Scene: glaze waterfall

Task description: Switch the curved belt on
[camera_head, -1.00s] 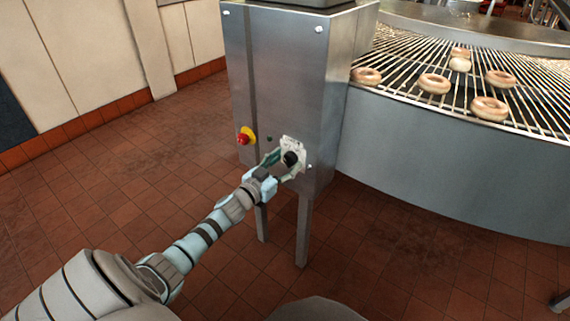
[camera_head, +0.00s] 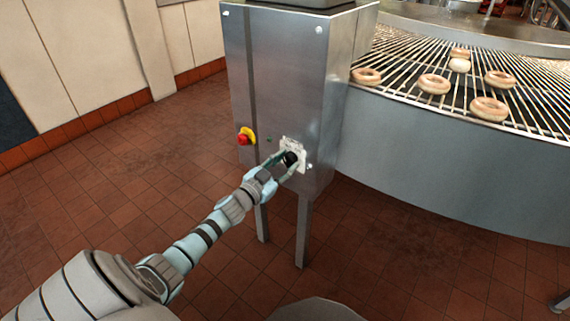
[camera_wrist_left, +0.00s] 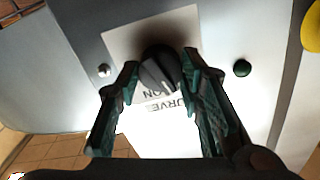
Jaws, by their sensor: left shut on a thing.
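The black rotary knob (camera_head: 290,158) sits on a pale label plate (camera_head: 300,147) on the front of the steel control cabinet (camera_head: 290,75). In the left wrist view the knob (camera_wrist_left: 158,68) has a pale pointer line, and the plate's partly hidden lettering reads upside down. My left gripper (camera_head: 282,163) is at the plate, with its fingers (camera_wrist_left: 160,85) on both sides of the knob, shut on it. The curved belt (camera_head: 455,75) is a wire grid at the right carrying several doughnuts. My right gripper is not in view.
A red button on a yellow base (camera_head: 245,137) is on the cabinet left of the knob. A small green light or button (camera_wrist_left: 242,68) lies beside the plate. The tiled floor (camera_head: 130,180) left of the cabinet is clear.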

